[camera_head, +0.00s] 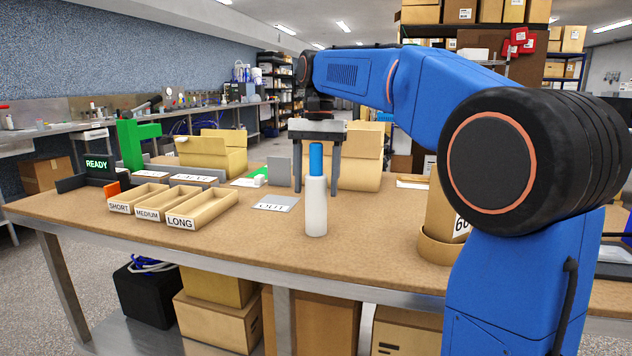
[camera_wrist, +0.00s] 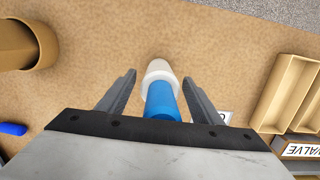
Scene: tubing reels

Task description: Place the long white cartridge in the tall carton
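A tall white cylinder with a blue top (camera_head: 316,195) stands upright near the front middle of the table; it is the only long white thing I can make out as the cartridge. It also shows in the wrist view (camera_wrist: 160,85). My gripper (camera_head: 316,190) points down with its fingers spread to either side of the blue top in the picture. In the wrist view the fingers (camera_wrist: 160,80) are apart, with a gap on each side of the cylinder. A tan carton marked "60" (camera_head: 441,212) stands at the right, partly hidden by my arm.
Trays marked SHORT, MEDIUM and LONG (camera_head: 204,207) lie at the left, looking empty. An OUT plate (camera_head: 275,204) lies left of the cylinder. Open cartons (camera_head: 213,152) stand at the back. A round tan collar (camera_head: 436,250) surrounds the "60" carton's foot.

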